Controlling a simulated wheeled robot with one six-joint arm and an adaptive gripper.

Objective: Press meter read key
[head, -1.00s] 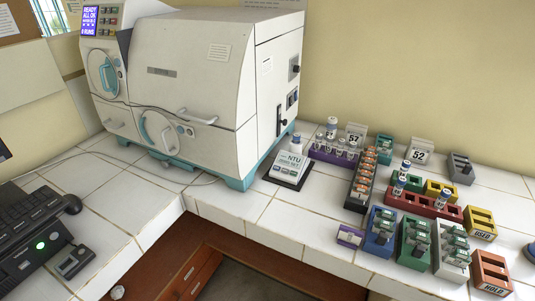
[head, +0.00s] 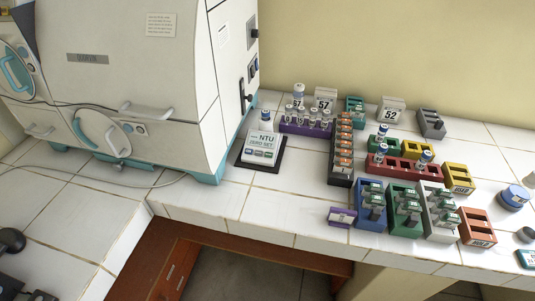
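The meter (head: 262,146) is a small white unit with a dark base, standing on the tiled bench just right of the large white incubator. Its display face reads "NTU ZERO SET", and a row of small keys (head: 261,153) shows below the text. Which of these is the read key is too small to tell. A vial with a blue cap (head: 265,117) stands at the back of the meter. My gripper does not show in the head view.
The incubator (head: 170,75) walls off the meter's left side. Right of the meter stand a purple vial rack (head: 290,127), a black rack (head: 340,172) and several coloured racks. Bare tiles (head: 270,205) lie in front of the meter.

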